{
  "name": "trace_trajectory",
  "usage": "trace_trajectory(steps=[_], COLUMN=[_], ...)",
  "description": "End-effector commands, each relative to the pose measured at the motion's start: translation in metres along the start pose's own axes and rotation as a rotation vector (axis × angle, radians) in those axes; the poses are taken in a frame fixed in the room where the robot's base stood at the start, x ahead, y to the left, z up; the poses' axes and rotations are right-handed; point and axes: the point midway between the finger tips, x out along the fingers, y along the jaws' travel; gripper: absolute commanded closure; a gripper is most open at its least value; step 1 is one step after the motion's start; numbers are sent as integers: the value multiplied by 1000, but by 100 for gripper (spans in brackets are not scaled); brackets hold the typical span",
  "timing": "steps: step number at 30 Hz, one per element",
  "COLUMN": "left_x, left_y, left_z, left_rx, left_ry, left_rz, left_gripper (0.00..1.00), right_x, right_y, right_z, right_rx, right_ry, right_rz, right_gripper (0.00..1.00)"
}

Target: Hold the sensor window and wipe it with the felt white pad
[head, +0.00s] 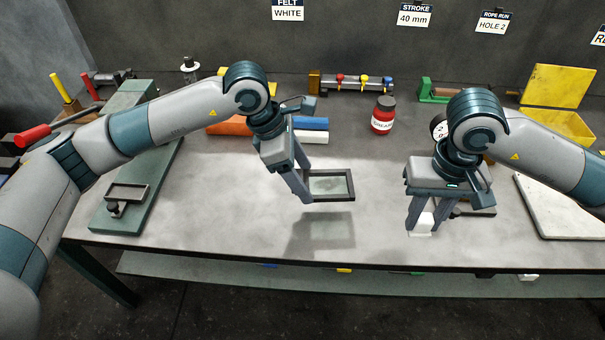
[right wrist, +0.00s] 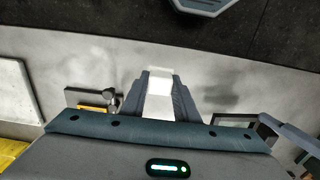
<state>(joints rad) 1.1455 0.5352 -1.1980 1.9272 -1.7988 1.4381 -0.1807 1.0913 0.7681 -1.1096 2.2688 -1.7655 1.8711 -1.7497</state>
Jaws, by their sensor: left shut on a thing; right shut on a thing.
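The sensor window (head: 329,185) is a pane in a dark rectangular frame. My left gripper (head: 307,198) is shut on the left side of its frame and holds it above the table, with a shadow below. The white felt pad (head: 421,224) is a small white block. My right gripper (head: 424,230) is shut on it, to the right of the window and apart from it. In the right wrist view the white pad (right wrist: 159,97) sits between the two fingers, and part of the window frame (right wrist: 235,121) shows at the right.
A red-capped jar (head: 383,116) and blue and orange blocks (head: 230,126) stand behind. A green plate (head: 140,185) with an empty frame lies at left. A pale slab (head: 560,205) and yellow box (head: 562,122) are at right. The front middle of the table (head: 240,215) is clear.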

Motion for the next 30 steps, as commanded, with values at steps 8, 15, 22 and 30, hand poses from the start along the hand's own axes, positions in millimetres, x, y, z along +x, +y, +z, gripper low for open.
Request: trace_trajectory(steps=[8, 15, 22, 30], left_x=[12, 21, 29, 39], left_y=[0, 0, 0, 0], left_z=[-5, -8, -12, -16], left_rx=[0, 0, 0, 0], left_ry=[-1, -1, -1, 0], left_rz=[0, 0, 0, 0], left_gripper=[60, 60, 60, 60], right_x=[14, 24, 33, 44], right_y=[0, 0, 0, 0], right_z=[0, 0, 0, 0], right_rx=[0, 0, 0, 0], right_ry=[0, 0, 0, 0], right_rz=[0, 0, 0, 0], right_gripper=[90, 90, 90, 90])
